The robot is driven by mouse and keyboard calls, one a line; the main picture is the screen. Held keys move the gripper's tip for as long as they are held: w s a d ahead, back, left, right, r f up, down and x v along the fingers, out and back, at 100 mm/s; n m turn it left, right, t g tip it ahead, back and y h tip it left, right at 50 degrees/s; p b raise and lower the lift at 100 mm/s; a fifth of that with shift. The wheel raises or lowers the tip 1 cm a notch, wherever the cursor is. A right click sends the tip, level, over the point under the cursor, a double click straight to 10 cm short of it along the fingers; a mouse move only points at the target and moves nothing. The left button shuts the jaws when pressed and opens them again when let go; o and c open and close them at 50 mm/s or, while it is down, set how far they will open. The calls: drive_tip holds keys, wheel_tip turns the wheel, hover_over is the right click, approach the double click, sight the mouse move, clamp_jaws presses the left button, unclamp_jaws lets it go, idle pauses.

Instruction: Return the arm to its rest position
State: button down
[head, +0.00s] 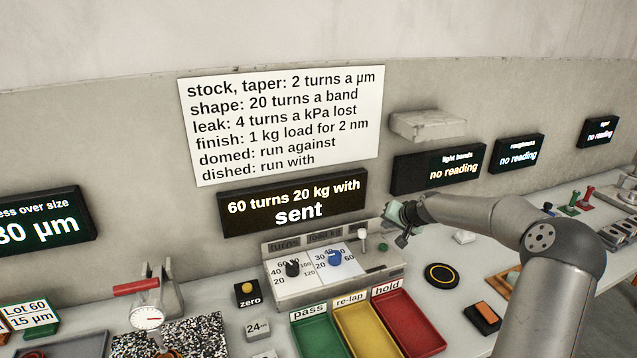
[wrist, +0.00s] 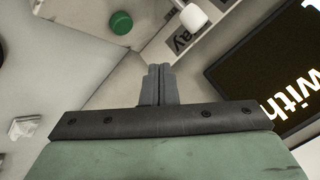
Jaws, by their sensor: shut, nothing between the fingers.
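My gripper (head: 402,228) is at the right end of the grey control box (head: 290,290), close to the white-capped lever (head: 362,237) and above the green button (head: 383,246). In the wrist view my gripper (wrist: 159,72) has its two fingers pressed together with nothing between them. The white lever cap (wrist: 193,17) is just beyond the fingertips, and the green button (wrist: 121,22) is to their left. My arm reaches in from the lower right.
A display (head: 292,203) behind the box reads "60 turns 20 kg with sent". Green, yellow and red trays (head: 408,325) stand in front of the box. A black disc with a yellow ring (head: 441,275) and an orange-topped block (head: 484,314) lie on the bench to the right.

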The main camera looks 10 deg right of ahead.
drive_tip(key=s+a+r+n+g+h, duration=0.15)
drive_tip(key=s+a+n+g, duration=0.35)
drive_tip(key=s+a, duration=1.1)
drive_tip(key=s+a+r+g, duration=0.1)
drive_tip(key=s+a, duration=0.2)
drive_tip(key=s, duration=1.2)
drive_tip(key=s+a+r+n+g, duration=0.1)
drive_tip(key=s+a+r+g, duration=0.1)
drive_tip(key=s, duration=1.3)
drive_tip(key=shift+a+r+h, duration=0.15)
drive_tip(key=shift+a+h, duration=0.3)
